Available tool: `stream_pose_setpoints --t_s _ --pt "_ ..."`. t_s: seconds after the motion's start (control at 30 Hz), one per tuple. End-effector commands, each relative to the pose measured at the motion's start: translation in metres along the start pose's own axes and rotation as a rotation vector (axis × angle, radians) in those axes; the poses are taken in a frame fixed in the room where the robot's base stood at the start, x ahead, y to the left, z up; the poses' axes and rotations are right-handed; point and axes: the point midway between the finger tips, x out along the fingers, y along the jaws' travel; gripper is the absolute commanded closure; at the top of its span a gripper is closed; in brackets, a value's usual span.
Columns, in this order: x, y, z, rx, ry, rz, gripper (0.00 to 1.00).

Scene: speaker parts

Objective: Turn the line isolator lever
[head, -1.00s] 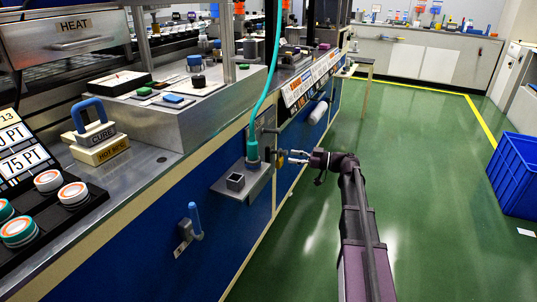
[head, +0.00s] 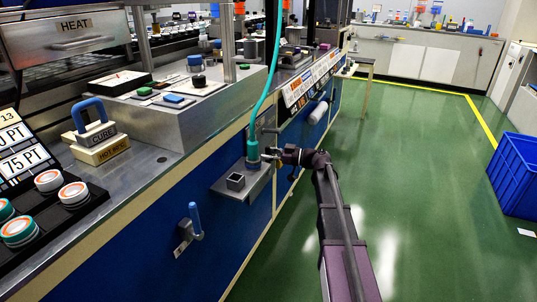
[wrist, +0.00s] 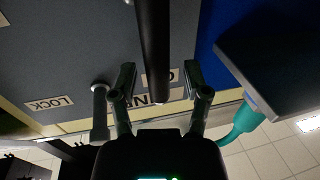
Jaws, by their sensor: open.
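A dark rod-shaped lever (wrist: 152,45) runs down from the top of the wrist view, and its end lies between my open fingers. A partly covered label (wrist: 160,96) reading "…INE" is on the grey plate (wrist: 60,45) behind it. My gripper (wrist: 157,85) has one finger on each side of the rod, with a visible gap on both sides. Whether the rod is fully inside the grasp depth I cannot tell. In the head view my gripper (head: 270,156) is at the cabinet front beside the teal hose plug, and the lever is hard to make out there.
A grey peg (wrist: 99,110) stands beside the left finger, near a "LOCK" label (wrist: 48,103). The teal hose (head: 254,135) and its bracket (head: 229,191) are close to my gripper. A blue-handled lever (head: 195,217) is lower on the cabinet. The green floor (head: 430,190) is clear.

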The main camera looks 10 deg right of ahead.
Motion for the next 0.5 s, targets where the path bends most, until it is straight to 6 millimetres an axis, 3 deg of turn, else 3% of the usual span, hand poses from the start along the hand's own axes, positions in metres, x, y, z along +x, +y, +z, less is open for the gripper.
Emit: stream_pose_setpoints --t_s 0.13,0.33,0.5 --pt "-0.0002 0.0000 0.0000 0.000 0.000 0.000 0.42" --pt "-0.0004 -0.0001 0.0000 0.000 0.000 0.000 1.00" --pt "-0.0020 0.0004 0.0001 0.000 0.000 -0.002 1.00"
